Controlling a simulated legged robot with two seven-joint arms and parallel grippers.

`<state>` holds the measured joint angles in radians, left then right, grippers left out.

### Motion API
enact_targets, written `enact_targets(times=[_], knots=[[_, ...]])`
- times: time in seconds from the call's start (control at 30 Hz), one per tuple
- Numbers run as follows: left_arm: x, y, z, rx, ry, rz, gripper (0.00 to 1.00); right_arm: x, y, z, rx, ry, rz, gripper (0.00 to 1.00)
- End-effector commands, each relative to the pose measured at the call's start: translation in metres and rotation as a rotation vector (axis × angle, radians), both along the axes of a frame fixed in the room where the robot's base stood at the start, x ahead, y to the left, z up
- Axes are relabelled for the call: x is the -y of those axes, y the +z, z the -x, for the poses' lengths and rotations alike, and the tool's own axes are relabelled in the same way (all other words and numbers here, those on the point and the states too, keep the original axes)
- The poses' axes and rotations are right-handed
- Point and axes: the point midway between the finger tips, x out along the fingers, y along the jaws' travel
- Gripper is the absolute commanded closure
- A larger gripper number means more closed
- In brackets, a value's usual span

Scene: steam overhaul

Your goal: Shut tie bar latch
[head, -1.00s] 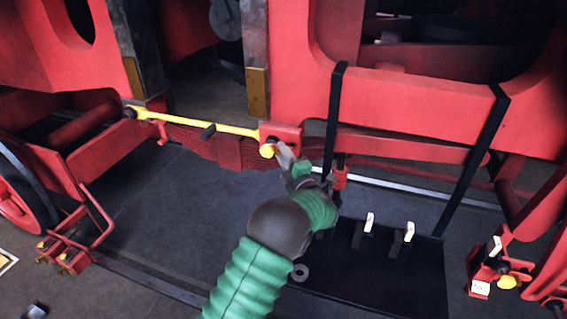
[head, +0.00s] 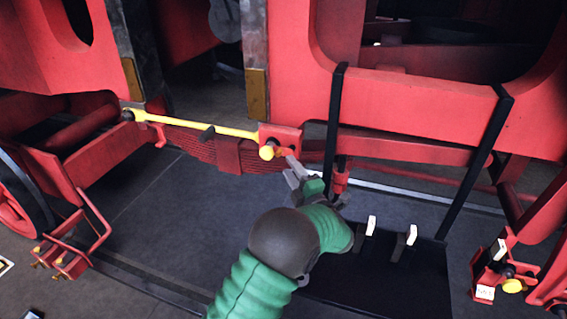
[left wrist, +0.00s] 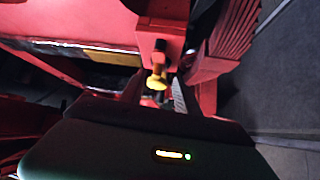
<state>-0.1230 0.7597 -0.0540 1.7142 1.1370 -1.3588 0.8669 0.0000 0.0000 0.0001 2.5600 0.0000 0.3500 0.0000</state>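The yellow tie bar (head: 190,125) spans the gap between the dark upright posts, with a dark grip near its middle. Its right end meets a red latch block (head: 285,138) with a yellow knob (head: 267,152) below. The block also shows in the left wrist view (left wrist: 162,42), with the yellow knob (left wrist: 156,82) under it. My left gripper (head: 290,170) is just right of and below the knob, apart from it. Its fingers look parted, with nothing seen between them; the wrist housing hides part of them. My right gripper is out of view.
A black rack (head: 400,280) with white-tipped pegs (head: 372,225) hangs by black straps (head: 475,165) right of my left arm. Red leaf springs (head: 230,155) lie behind the bar. Red frame parts (head: 400,110) stand close above the gripper.

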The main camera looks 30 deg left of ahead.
Motion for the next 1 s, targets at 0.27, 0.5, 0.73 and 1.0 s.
enact_targets(times=[0.27,0.5,0.73,1.0], knots=[[0.065,-0.014,0.039,-0.001,-0.004,0.001,0.62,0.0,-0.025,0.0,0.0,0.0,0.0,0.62],[0.086,-0.015,0.053,-0.003,0.001,0.001,0.62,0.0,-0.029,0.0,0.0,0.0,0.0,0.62],[0.086,-0.015,0.053,-0.003,0.001,0.001,0.62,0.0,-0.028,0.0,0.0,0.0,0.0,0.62],[0.087,-0.015,0.047,-0.035,-0.039,0.002,0.62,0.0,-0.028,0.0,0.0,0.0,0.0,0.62]])
